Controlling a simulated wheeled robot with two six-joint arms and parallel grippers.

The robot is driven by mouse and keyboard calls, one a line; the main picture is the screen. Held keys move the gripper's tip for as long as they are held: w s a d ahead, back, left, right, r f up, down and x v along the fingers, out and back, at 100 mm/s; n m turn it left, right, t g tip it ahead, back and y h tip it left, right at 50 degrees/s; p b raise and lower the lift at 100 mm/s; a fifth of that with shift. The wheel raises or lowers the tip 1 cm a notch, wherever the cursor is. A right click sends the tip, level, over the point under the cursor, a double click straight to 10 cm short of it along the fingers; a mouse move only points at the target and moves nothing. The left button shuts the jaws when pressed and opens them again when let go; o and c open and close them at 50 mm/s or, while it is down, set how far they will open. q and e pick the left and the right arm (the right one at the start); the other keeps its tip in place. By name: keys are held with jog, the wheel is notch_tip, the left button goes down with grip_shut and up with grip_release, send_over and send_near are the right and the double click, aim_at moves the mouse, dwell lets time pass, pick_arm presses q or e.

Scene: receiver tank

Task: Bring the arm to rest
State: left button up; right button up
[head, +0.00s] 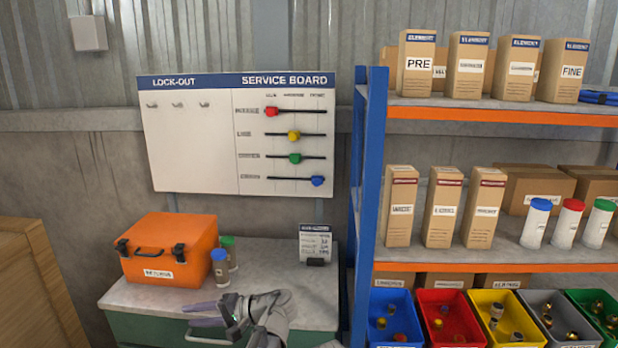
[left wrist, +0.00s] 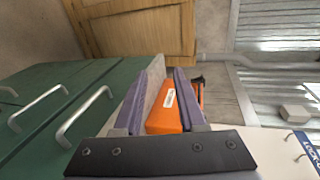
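My left gripper (head: 192,314) reaches in low over the front of the grey-topped green cabinet (head: 150,297), its purple fingers pointing left. In the left wrist view the two fingers (left wrist: 168,72) stand apart with nothing between them, so it is open and empty. The orange case (head: 165,247) sits on the cabinet top behind the gripper, apart from it. The case (left wrist: 168,112) also shows beyond the fingers in the left wrist view. My right gripper is in neither view.
Two small bottles (head: 220,268) stand beside the case, and a small sign (head: 315,243) stands farther right. A blue-and-orange shelf (head: 367,200) with cartons and coloured bins rises at the right. A wooden crate (head: 35,285) is at the left. The service board (head: 190,150) hangs behind.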

pick_arm(q)
jog(key=s+d+f+m+g+h+p, duration=0.1)
jog(key=s+d+f+h, duration=0.6)
jog(key=d, duration=0.3)
jog(key=s+d+f+m+h+p, duration=0.1)
jog(key=s+d+f+h, duration=0.5)
jog(key=s+d, duration=0.3)
jog(key=shift+s+d+f+g+h, duration=0.3)
jog(key=shift+d+f+g+h, duration=0.15)
jog(key=shift+d, duration=0.6)
